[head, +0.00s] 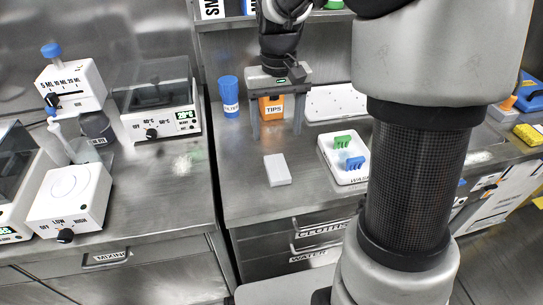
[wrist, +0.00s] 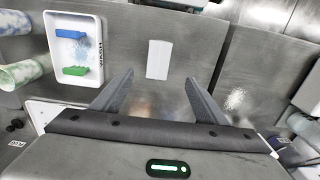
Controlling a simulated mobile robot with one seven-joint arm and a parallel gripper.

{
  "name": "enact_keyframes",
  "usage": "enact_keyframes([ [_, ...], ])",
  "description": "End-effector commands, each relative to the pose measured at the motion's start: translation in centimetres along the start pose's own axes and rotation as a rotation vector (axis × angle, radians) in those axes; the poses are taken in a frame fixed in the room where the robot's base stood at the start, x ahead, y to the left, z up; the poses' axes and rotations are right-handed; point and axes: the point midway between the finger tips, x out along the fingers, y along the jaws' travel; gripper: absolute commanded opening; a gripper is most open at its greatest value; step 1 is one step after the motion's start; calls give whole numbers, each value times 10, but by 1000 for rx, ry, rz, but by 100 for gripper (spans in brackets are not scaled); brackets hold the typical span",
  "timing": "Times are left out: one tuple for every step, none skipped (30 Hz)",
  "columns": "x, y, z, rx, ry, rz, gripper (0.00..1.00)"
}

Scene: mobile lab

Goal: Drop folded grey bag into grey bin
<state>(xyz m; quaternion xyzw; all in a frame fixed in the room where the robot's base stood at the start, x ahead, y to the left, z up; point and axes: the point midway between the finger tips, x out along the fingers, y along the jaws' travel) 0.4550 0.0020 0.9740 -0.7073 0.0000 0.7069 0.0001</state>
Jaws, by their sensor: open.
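A small flat pale grey-white rectangle (head: 277,169) lies on the steel counter and looks like the folded bag. It also shows in the wrist view (wrist: 158,59), just beyond the fingertips and roughly centred between them. My gripper (head: 277,135) is open and empty, with its fingers pointing down above the counter, behind the rectangle in the head view. Its two fingers also show spread apart in the wrist view (wrist: 159,78).
A white wash tray (head: 325,158) with green and blue racks stands right of the rectangle. An orange tips box (head: 271,107) and blue filter cylinder (head: 229,97) stand behind. Lab devices crowd the left counter (head: 160,190). The counter around the rectangle is clear.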

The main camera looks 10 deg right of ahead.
Motion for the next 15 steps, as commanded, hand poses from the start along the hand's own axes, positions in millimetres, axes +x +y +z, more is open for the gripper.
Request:
enact_keyframes([
  [17,0,1,0,-4,0,67],
  [23,0,1,0,-4,0,67],
  [32,0,1,0,-4,0,67],
  [39,0,1,0,-5,0,67],
  [45,0,1,0,-5,0,67],
  [53,0,1,0,-4,0,67],
  [58,0,1,0,-4,0,67],
  [64,0,1,0,-3,0,67],
  [70,0,1,0,-4,0,67],
  [73,0,1,0,-3,0,67],
  [76,0,0,0,-2,0,67],
  [79,0,0,0,-1,0,67],
  [80,0,0,0,-1,0,67],
  [82,0,0,0,-1,0,67],
  [83,0,0,0,-1,0,67],
])
